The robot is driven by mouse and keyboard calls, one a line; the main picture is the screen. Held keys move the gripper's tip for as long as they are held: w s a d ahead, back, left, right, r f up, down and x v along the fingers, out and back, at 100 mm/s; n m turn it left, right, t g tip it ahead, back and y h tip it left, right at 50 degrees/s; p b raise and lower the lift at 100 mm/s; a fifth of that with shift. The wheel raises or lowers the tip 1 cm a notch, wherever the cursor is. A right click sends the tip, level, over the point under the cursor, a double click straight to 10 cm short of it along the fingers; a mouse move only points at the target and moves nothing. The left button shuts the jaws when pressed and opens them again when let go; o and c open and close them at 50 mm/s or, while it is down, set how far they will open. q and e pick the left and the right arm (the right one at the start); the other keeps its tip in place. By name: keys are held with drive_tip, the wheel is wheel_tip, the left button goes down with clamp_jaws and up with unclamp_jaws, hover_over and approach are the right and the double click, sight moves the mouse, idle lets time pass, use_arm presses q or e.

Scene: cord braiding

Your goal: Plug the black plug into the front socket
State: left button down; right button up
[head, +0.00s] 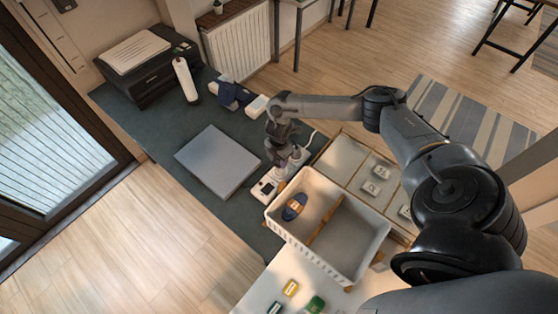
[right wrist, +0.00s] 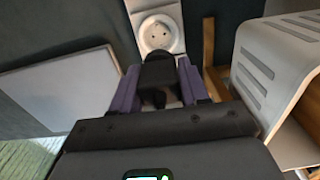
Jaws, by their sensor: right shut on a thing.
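A white power strip (head: 263,189) lies on the dark desk mat, beside the white basket. My right gripper (head: 281,166) is above it, pointing down. In the right wrist view my right gripper (right wrist: 157,92) has its purple fingers shut on the black plug (right wrist: 158,73). A round white socket (right wrist: 157,36) shows empty just beyond the plug. The plug appears apart from that socket; its pins are hidden. My left gripper is not in view.
A grey flat box (head: 217,160) lies left of the strip. The white basket (head: 357,268) holds a dark blue item (head: 294,207) and stands close on the right. A wooden tray (head: 340,160) lies behind it. A black printer (head: 146,64) stands at the back left.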

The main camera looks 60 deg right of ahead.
drive_tip(key=shift+s+d, duration=0.15)
drive_tip(key=shift+d, duration=0.35)
drive_tip(key=shift+d+f, duration=0.1)
drive_tip(key=shift+f, duration=0.05)
drive_tip(key=shift+f+b, duration=0.65)
drive_tip(key=shift+b, duration=0.05)
wheel_tip(320, 180, down, 4)
drive_tip(key=b, duration=0.4)
drive_tip(key=shift+f, duration=0.55)
idle(0.5)
